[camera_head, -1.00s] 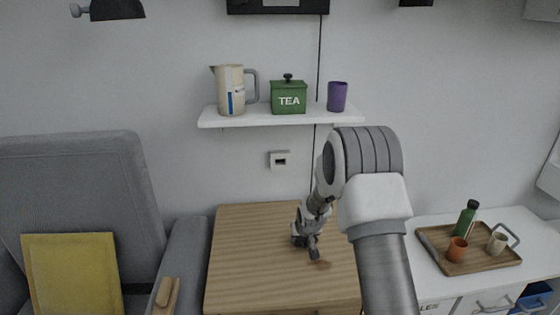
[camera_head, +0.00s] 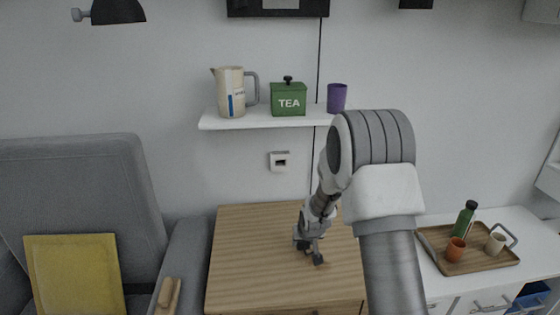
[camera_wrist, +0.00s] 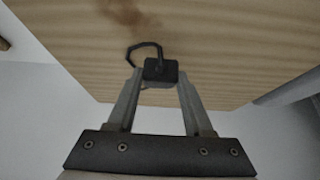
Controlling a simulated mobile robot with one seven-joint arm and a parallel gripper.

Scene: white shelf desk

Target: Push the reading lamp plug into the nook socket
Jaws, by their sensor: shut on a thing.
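The black plug (camera_wrist: 160,70) is between my gripper's fingertips (camera_wrist: 160,80) in the wrist view, with a short loop of dark cord beside it. My gripper is shut on it. In the head view my gripper (camera_head: 311,250) is over the wooden table top, with the dark plug (camera_head: 318,258) at its tip. I cannot tell whether the plug touches the wood. The nook socket (camera_head: 279,161) is a small white plate with a dark opening on the wall, above the table's back edge and below the shelf. It is well apart from the plug and not seen in the wrist view.
The wooden table (camera_head: 245,270) is otherwise bare. Above it, a white shelf (camera_head: 270,120) holds a jug, a green tea tin and a purple cup. A dark cable (camera_head: 319,60) runs down the wall. A grey armchair (camera_head: 80,190) stands left; a tray (camera_head: 468,262) lies right.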

